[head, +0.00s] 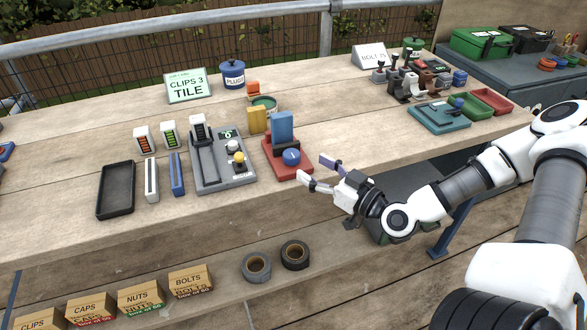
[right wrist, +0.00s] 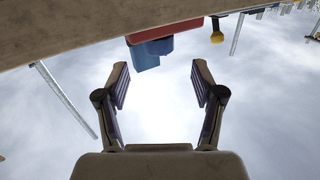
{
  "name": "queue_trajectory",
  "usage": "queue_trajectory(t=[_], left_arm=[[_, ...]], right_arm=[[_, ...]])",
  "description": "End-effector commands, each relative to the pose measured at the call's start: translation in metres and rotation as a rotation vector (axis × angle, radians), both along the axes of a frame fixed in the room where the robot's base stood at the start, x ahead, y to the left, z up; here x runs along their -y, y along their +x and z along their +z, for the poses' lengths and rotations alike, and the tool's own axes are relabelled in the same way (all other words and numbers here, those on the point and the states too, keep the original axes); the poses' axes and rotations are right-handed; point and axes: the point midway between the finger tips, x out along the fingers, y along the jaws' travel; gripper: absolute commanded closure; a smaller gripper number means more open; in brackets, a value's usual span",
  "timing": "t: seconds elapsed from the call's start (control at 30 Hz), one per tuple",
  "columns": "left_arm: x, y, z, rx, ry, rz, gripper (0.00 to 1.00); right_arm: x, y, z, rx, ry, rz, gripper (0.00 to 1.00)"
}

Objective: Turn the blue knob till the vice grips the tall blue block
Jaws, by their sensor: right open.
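The tall blue block (head: 282,127) stands upright in the vice, whose red base (head: 291,171) sits on the bench. The blue knob (head: 291,157) is at the front of the vice. Whether the jaws touch the block I cannot tell. My right gripper (head: 314,169) is open and empty at the bench's front edge, to the right of the knob and apart from it. In the right wrist view the open fingers (right wrist: 160,82) frame sky, with the red base (right wrist: 168,31), the blue knob (right wrist: 160,46) and the blue block (right wrist: 145,62) beyond them. My left gripper is not seen.
A yellow block (head: 257,120) stands behind the vice. A grey panel (head: 222,178) with a yellow-topped control is to its left. A teal tray (head: 438,117) lies to the right. The bench right of the vice is clear.

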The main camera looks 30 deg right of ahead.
Motion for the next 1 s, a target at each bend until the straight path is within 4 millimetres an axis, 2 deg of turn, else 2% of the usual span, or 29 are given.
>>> queue_trajectory(t=[0.03, 0.2, 0.4, 0.73, 0.77, 0.9, 0.93, 1.0], left_arm=[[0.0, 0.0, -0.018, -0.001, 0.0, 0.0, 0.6], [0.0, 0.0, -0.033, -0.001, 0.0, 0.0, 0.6], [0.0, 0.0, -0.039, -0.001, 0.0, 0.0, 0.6], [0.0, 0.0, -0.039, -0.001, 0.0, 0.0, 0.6], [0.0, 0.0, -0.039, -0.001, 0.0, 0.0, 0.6], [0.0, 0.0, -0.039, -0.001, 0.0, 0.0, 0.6], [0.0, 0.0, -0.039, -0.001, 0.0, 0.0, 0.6], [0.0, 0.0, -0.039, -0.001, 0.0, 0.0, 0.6]], right_arm=[[-0.004, 0.008, -0.009, 0.003, -0.008, 0.006, 0.32], [-0.009, 0.031, -0.007, 0.0, -0.009, 0.004, 0.32], [-0.013, 0.051, -0.003, -0.002, -0.006, 0.002, 0.32], [-0.013, 0.056, -0.001, -0.001, 0.0, -0.001, 0.32], [-0.013, 0.056, -0.001, -0.001, 0.0, -0.001, 0.39], [-0.014, 0.056, -0.001, -0.002, 0.0, -0.001, 0.89], [-0.014, 0.056, -0.001, -0.002, 0.0, -0.001, 0.92], [-0.014, 0.056, -0.001, -0.002, 0.0, -0.001, 0.92]])
